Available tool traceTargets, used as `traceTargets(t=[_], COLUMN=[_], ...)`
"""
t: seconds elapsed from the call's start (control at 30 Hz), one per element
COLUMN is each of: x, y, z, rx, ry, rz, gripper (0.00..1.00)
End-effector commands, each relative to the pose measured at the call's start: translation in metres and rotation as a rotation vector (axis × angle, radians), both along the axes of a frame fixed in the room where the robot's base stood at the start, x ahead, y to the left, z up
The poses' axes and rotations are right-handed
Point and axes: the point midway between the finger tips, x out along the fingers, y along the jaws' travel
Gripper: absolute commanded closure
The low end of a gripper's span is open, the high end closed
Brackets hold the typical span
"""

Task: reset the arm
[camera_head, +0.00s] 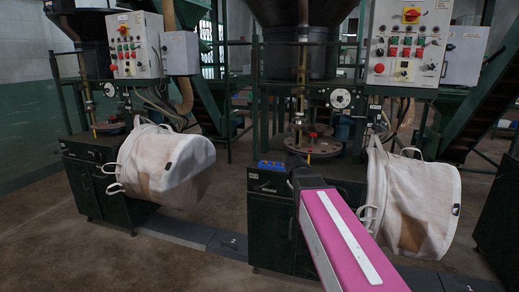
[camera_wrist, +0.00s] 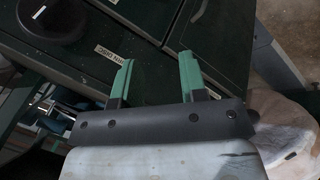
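My arm, pink with a white strip, reaches from the bottom of the head view toward the right-hand filling station. My gripper shows in the wrist view (camera_wrist: 152,80) with two green fingers set wide apart. Nothing is between the fingers, and they point at the dark green cabinet front (camera_wrist: 140,68). In the head view the gripper's fingers are hidden behind my arm. The right white bulk bag (camera_head: 425,205) hangs tilted to the right of my arm. The left white bulk bag (camera_head: 170,165) hangs at the left station, clear of my arm.
Control panels with buttons stand above the left (camera_head: 134,45) and right (camera_head: 408,43) stations. A round metal plate (camera_head: 313,146) and a blue device (camera_head: 270,165) are near my arm's far end. A low grey floor step (camera_head: 190,233) runs before the cabinets. The floor at front left is clear.

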Motion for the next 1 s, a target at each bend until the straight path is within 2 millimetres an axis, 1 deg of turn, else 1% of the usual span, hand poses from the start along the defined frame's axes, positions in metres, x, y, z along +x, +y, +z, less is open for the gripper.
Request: traceTargets(t=[0.03,0.1,0.17,0.2,0.27,0.3,0.4,0.5,0.6,0.7,0.8,1.0], x=[-0.019,-0.039,-0.056,-0.068,-0.087,-0.099,-0.129,-0.154,-0.172,-0.182,-0.185,-0.184], y=[-0.003,-0.004,-0.006,-0.006,-0.006,-0.006,-0.007,-0.005,-0.004,-0.004,-0.003,-0.003], z=[-0.021,-0.046,-0.066,-0.080,-0.099,-0.111,-0.137,-0.157,-0.170,-0.177,-0.180,-0.180], rx=[0.031,0.077,0.116,0.142,0.179,0.205,0.262,0.308,0.340,0.360,0.367,0.368], ry=[0.025,0.057,0.084,0.102,0.130,0.149,0.193,0.231,0.258,0.274,0.278,0.279], rz=[-0.027,-0.068,-0.106,-0.132,-0.172,-0.198,-0.267,-0.324,-0.367,-0.393,-0.404,-0.404], gripper=[0.61,0.61,0.61,0.61,0.61,0.61,0.61,0.61,0.61,0.61,0.61,0.61])
